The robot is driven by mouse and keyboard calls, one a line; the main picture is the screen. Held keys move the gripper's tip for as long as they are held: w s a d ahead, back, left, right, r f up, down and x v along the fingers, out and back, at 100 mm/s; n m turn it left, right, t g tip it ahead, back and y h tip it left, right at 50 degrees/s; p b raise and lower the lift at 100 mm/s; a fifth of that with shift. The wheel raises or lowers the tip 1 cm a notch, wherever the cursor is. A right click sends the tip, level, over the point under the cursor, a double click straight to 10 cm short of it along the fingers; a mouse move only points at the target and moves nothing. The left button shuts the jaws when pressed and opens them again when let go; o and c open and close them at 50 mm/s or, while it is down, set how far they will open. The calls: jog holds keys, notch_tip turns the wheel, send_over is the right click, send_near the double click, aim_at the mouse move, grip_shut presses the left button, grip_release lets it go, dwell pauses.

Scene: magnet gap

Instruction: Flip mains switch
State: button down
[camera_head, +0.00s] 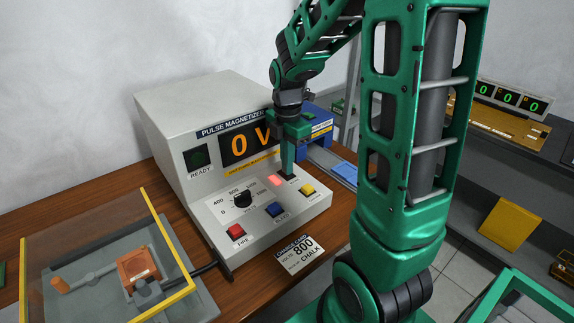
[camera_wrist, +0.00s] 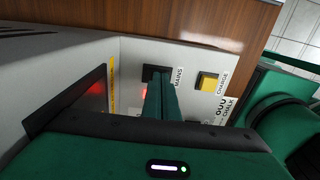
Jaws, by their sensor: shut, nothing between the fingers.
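The mains switch (camera_wrist: 152,73) is a small black part beside the MAINS label in the wrist view. In the head view it is mostly hidden under my fingertips. My gripper (camera_head: 287,173) is shut and empty, pointing down at the switch on the sloped panel of the pulse magnetizer (camera_head: 180,120). In the wrist view the shut fingers (camera_wrist: 160,88) reach the switch's edge; I cannot tell whether they touch it. A red lamp glows on the panel (camera_head: 260,206) beside the fingers. The display (camera_head: 247,143) reads 0 V in orange, and the READY lamp (camera_head: 198,158) is dark.
A yellow CHARGE button (camera_head: 307,189), a blue button (camera_head: 275,209), a red button (camera_head: 236,231) and a black dial (camera_head: 243,198) share the panel. A clear-lidded fixture (camera_head: 110,240) stands left.

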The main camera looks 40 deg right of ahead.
jog(key=shift+w+r, duration=0.25)
jog(key=shift+w, duration=0.2)
jog(key=shift+r, duration=0.6)
notch_tip(320, 180, up, 6)
jog(key=shift+s+r, duration=0.2)
jog(key=shift+s, duration=0.1)
